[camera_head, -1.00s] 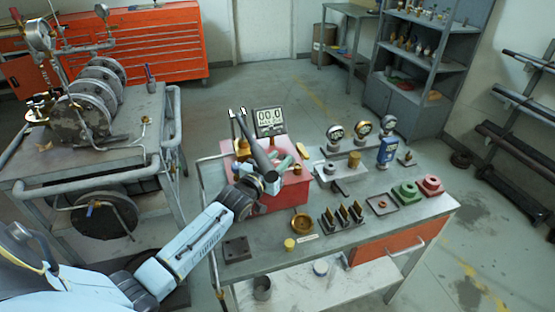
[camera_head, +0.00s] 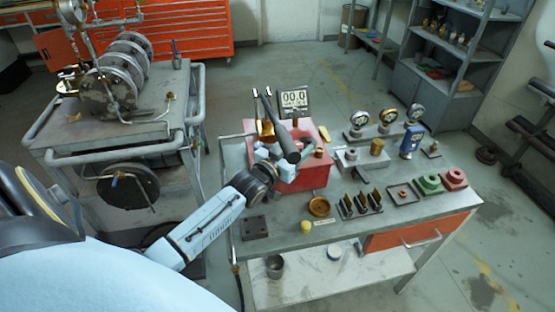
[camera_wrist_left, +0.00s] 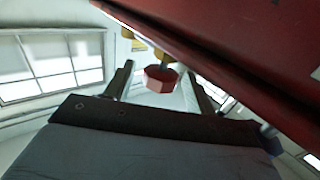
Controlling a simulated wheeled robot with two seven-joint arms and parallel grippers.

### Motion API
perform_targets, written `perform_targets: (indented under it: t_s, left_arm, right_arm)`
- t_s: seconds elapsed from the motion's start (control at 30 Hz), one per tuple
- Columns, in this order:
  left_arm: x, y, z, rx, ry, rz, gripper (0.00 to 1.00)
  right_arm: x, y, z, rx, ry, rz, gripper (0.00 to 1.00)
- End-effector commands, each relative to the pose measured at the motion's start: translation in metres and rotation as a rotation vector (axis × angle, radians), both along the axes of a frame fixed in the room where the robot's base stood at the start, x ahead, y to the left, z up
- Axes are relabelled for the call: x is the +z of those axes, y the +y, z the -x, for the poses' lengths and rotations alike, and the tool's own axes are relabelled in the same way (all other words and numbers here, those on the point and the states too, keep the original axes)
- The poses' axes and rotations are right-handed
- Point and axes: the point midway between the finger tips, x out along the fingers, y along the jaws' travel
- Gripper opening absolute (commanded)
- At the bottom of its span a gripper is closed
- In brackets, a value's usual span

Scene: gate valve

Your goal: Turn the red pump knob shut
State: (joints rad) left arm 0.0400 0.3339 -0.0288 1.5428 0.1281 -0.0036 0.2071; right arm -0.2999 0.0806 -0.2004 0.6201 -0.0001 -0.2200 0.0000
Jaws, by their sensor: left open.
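The red knob (camera_wrist_left: 160,78), with flat-sided edges, shows in the left wrist view on a thin stem below brass-coloured parts. It appears between the two fingers of my left gripper (camera_wrist_left: 161,86), with gaps on both sides. I cannot tell whether the knob is within the fingers' depth. The gripper body covers part of the box top, and I cannot make out the knob there. My right gripper is not in view.
A display reading 00.0 (camera_head: 294,100) stands behind the box. The bench (camera_head: 285,235) also carries gauges (camera_head: 388,117), a blue meter (camera_head: 411,142), green (camera_head: 428,184) and red (camera_head: 454,178) flanged parts and a brass dish (camera_head: 319,206). A cart with machinery (camera_head: 60,143) stands left.

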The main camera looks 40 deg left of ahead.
Motion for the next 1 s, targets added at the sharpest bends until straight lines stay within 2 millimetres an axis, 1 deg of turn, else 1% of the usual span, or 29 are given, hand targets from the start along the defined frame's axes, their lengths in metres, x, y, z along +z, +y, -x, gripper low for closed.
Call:
perform_targets:
  t_s: [0.03, 0.3, 0.5, 0.6, 0.7, 1.0]
  left_arm:
    - [-0.001, 0.0, 0.012, -0.001, 0.003, 0.0, 0.55]
    - [0.0, 0.001, 0.067, -0.001, 0.002, 0.0, 0.55]
    - [0.0, 0.002, 0.096, 0.0, 0.001, 0.0, 0.55]
    - [0.0, 0.001, 0.104, -0.001, 0.0, 0.0, 0.55]
    - [0.001, 0.002, 0.108, -0.001, -0.001, 0.0, 0.55]
    - [0.001, 0.002, 0.109, -0.001, -0.001, 0.0, 0.55]
  right_arm:
    - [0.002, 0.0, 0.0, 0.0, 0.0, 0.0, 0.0]
    - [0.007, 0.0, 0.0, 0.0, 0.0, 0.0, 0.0]
    - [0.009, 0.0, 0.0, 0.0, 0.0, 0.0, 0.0]
    - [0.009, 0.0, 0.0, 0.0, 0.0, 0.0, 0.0]
    - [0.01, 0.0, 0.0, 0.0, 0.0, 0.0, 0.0]
    - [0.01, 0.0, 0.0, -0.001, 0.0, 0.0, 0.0]
